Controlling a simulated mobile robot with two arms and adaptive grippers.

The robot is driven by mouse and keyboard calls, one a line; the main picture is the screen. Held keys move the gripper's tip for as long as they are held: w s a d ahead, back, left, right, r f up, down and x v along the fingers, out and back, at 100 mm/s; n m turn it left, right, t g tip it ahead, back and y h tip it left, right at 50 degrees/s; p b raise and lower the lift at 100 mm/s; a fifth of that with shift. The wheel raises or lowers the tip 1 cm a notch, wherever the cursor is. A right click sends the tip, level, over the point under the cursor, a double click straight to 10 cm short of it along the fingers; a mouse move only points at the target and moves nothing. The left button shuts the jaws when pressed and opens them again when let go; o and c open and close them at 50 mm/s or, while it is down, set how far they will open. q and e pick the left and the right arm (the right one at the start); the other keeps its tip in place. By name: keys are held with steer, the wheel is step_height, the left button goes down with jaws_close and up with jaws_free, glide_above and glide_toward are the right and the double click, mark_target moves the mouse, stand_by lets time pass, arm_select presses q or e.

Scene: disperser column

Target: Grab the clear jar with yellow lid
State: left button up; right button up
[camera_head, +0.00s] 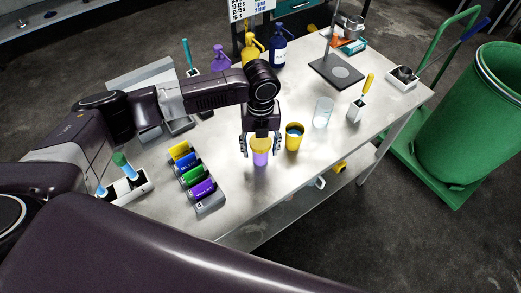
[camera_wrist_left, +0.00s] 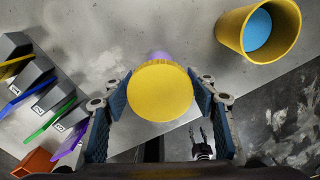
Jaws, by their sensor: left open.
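The clear jar with purple contents (camera_head: 260,158) stands upright on the metal table, with a yellow lid (camera_head: 260,145) on top. My left gripper (camera_head: 260,141) points down over it, with a finger on each side of the lid. In the left wrist view the round yellow lid (camera_wrist_left: 160,91) fills the space between the blue-padded fingers (camera_wrist_left: 160,98). The fingers are open; I cannot tell whether either touches the lid. Little of the purple body shows behind the lid there. A small dark pronged shape low in the wrist view may be my right gripper.
A yellow cup with blue contents (camera_head: 294,137) stands close to the right of the jar. A rack of coloured pieces (camera_head: 199,181) lies to the left. A clear glass (camera_head: 323,113) stands farther right. The table's front edge is near the jar.

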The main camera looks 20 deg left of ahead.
arm_select(q)
steer(key=shift+f, duration=1.35)
steer(key=c, duration=1.2)
steer(key=shift+o, duration=0.2)
steer(key=shift+r, duration=0.1)
